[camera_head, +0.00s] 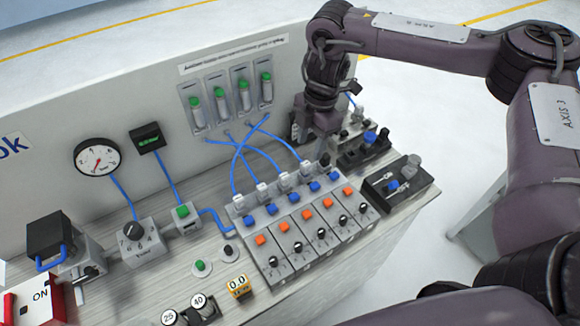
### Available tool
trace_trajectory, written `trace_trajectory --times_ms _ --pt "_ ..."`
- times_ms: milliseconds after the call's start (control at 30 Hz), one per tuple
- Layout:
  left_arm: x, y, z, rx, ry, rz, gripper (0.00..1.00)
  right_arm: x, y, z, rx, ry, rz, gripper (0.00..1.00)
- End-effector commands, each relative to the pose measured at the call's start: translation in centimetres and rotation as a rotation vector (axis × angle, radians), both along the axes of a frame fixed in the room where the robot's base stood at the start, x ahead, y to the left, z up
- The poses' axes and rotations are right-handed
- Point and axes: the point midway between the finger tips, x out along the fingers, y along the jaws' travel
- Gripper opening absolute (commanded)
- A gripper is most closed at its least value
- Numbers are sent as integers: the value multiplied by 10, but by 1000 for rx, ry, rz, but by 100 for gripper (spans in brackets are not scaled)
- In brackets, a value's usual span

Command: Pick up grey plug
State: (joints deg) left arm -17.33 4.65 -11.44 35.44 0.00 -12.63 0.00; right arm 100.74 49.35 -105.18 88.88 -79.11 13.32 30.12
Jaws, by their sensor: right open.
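My right gripper (320,143) points down over the back right of the bench, just behind the valve block (290,228). Its jaws are open, but its fingertips are small and partly lost against the dark parts around them. Several pale grey plugs (262,191) with blue tubes sit along the back edge of the valve block. A grey knob-like piece (409,170) stands on a black box (397,188) to the right of the gripper. I cannot tell which of these is the grey plug. My left gripper is not in view.
A low upright panel (150,85) with green-capped cylinders (231,98) runs behind the bench. Blue tubes loop up near the gripper. A dark block with a blue knob (362,150) stands close to its right. Bare bench (165,285) shows at the front left.

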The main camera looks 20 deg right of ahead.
Motion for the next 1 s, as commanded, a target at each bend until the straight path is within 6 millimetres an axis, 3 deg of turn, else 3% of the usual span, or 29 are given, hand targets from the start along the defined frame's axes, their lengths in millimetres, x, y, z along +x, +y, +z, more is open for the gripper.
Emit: trace_trajectory --times_ms 367,633,933,1000 --pt "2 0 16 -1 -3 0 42 1 0 -31 -12 9 -30 46" --pt "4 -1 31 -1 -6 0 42 3 6 -70 -10 7 -29 46" --pt "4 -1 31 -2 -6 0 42 3 6 -76 -9 5 -29 46" --pt "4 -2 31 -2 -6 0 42 3 6 -76 -9 5 -29 37"
